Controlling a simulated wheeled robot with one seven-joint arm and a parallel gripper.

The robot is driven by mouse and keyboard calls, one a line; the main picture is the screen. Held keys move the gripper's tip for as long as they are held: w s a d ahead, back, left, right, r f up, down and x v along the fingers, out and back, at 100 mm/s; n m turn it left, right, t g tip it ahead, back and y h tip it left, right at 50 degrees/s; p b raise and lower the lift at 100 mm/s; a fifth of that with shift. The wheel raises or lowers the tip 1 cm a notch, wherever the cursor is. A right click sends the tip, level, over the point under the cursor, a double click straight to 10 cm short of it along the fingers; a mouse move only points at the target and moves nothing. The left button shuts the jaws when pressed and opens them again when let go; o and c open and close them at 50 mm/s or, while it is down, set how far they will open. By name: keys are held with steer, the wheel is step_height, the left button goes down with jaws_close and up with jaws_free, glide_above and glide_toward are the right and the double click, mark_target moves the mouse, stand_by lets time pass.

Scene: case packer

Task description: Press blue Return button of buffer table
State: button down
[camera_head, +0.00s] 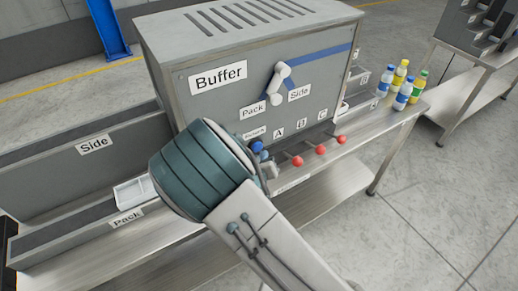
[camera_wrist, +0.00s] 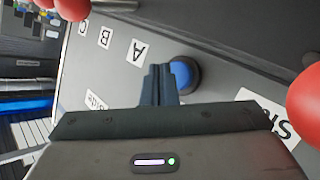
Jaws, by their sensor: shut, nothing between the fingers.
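The blue Return button (camera_head: 257,147) sits on the grey front of the buffer table's cabinet, below a small label and left of the A, B and C labels. It also shows in the wrist view (camera_wrist: 182,74) as a blue cap in a dark ring. My gripper (camera_wrist: 160,72) is shut and empty, with its fingertips right beside the button in that picture, overlapping its left edge. I cannot tell whether they touch it. In the head view my wrist hides most of the gripper and part of the area around the button.
A lever (camera_head: 279,82) sits above, between the Pack and Side labels. Bottles (camera_head: 402,96) stand at the table's right end. A white tray (camera_head: 133,192) lies on the left.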

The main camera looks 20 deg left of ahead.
steer(key=shift+w, duration=0.1)
steer(key=shift+w+a, duration=0.25)
steer(key=shift+a, duration=0.05)
steer(key=shift+w+a, duration=0.35)
steer(key=shift+a, duration=0.1)
stand_by(0.7)
steer(key=shift+s+d, duration=0.65)
steer(key=shift+d, duration=0.1)
steer(key=shift+s+d, duration=0.1)
steer(key=s+d, duration=0.2)
steer(key=s+d+b, duration=0.1)
steer(key=d, duration=0.1)
steer(key=shift+s+d, duration=0.2)
steer(key=shift+s, duration=0.15)
stand_by(0.5)
